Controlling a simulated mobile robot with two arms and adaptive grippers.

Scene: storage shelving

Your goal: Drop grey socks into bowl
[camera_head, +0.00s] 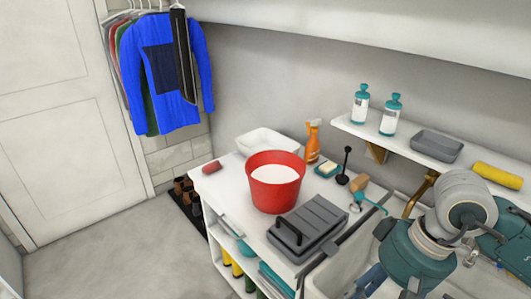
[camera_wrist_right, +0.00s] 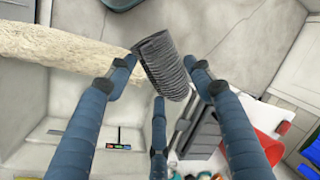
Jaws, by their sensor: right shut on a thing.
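The grey ribbed sock (camera_wrist_right: 163,65), seen rolled up in the right wrist view, is held between the blue fingers of my right gripper (camera_wrist_right: 165,80). In the head view this gripper (camera_head: 370,280) hangs low over the sink, at the bottom right, and the sock is hidden there. The red bowl (camera_head: 262,194), with a white inside, stands on the white counter, to the left of and beyond the gripper. Part of its red side shows at the right of the wrist view (camera_wrist_right: 267,143). My left gripper is not in view.
A grey lidded case (camera_head: 310,222) lies between the bowl and the sink (camera_head: 335,284). A white basin (camera_head: 262,138), an orange spray bottle (camera_head: 313,142) and a soap dish (camera_head: 327,170) stand behind the bowl. A wall shelf (camera_head: 405,146) carries bottles, a grey tray and a yellow roll.

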